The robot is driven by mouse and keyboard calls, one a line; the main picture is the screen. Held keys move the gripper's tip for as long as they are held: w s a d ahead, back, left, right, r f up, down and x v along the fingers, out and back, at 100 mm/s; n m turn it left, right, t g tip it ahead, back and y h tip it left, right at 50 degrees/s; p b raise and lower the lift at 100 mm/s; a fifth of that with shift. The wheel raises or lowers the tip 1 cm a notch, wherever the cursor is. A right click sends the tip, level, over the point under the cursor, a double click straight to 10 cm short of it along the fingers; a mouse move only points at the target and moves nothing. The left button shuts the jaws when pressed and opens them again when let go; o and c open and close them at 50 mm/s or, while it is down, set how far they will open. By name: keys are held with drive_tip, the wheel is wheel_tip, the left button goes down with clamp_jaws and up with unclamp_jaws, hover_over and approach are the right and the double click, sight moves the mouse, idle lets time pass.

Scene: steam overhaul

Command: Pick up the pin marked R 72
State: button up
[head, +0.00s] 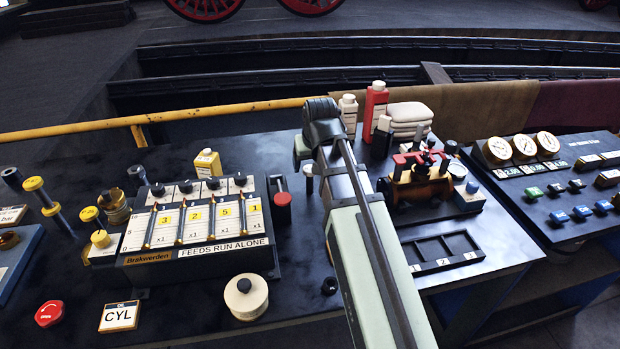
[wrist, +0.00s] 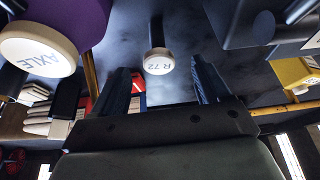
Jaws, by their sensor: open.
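The pin marked R 72 (wrist: 158,62) shows a pale round end with its lettering towards the wrist camera; a dark grey stem runs behind it. My gripper (wrist: 160,76) is open. In the wrist view its two dark fingers stand to the left and right of the pin's end, with visible gaps on both sides. I cannot tell how far beyond or between the fingertips the pin is. In the head view my arm covers much of the middle of the bench, and I cannot make out the fingers or the R 72 lettering.
A purple container with a cream cap marked AXLE (wrist: 40,48) is close at the left in the wrist view. A yellow container (wrist: 296,74) is at the right. In the head view a feed panel (head: 200,252), a round cream-lidded pot (head: 246,302) and a three-slot tray (head: 470,258) flank my arm.

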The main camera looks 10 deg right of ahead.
sight(309, 175)
drive_tip(key=shift+w+x, duration=0.2)
drive_tip(key=shift+x, duration=3.9)
drive_tip(key=shift+d+r, duration=0.1)
drive_tip(key=shift+c, duration=0.3)
clamp_jaws()
